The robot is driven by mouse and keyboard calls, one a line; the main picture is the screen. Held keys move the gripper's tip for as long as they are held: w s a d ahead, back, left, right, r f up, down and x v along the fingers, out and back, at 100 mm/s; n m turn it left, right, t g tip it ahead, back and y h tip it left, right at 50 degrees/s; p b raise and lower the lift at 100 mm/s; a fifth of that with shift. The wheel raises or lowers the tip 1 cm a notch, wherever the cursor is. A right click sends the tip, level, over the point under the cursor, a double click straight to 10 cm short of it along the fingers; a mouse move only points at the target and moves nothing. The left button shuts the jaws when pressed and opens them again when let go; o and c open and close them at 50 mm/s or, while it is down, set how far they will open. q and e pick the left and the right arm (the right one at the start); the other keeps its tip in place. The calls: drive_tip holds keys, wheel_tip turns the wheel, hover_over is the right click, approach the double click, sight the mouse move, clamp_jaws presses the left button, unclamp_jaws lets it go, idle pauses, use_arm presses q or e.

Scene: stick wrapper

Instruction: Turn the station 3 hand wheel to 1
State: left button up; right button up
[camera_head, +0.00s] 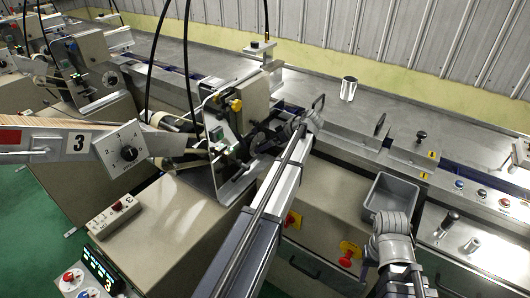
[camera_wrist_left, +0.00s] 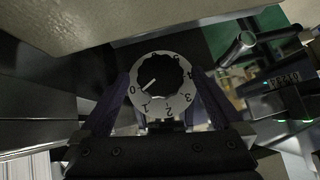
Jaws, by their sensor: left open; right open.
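The hand wheel is a black knob (camera_wrist_left: 168,72) with a white pointer line, set in a pale ring (camera_wrist_left: 177,112) numbered 0 to 5. The pointer lies between 0 and 1, nearer 0. My left gripper (camera_wrist_left: 163,84) is open, with one dark finger on each side of the ring; I cannot tell whether they touch it. In the head view the left wrist is by the middle machine, and this wheel is not clearly seen. My right gripper (camera_head: 393,268) is open at the lower right, apart from the wheel.
A machine head (camera_head: 240,108) with a yellow knob stands beside my left wrist. A grey open bin (camera_head: 392,196) is just beyond my right gripper. A metal cup (camera_head: 348,89) stands on the back surface. In the wrist view a beige panel (camera_wrist_left: 110,18) is close above the wheel.

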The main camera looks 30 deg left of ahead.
use_arm(q)
drive_tip(key=shift+x, duration=0.75)
use_arm(e)
drive_tip(key=shift+f, duration=0.5)
use_arm(q)
drive_tip(key=shift+c, duration=0.2)
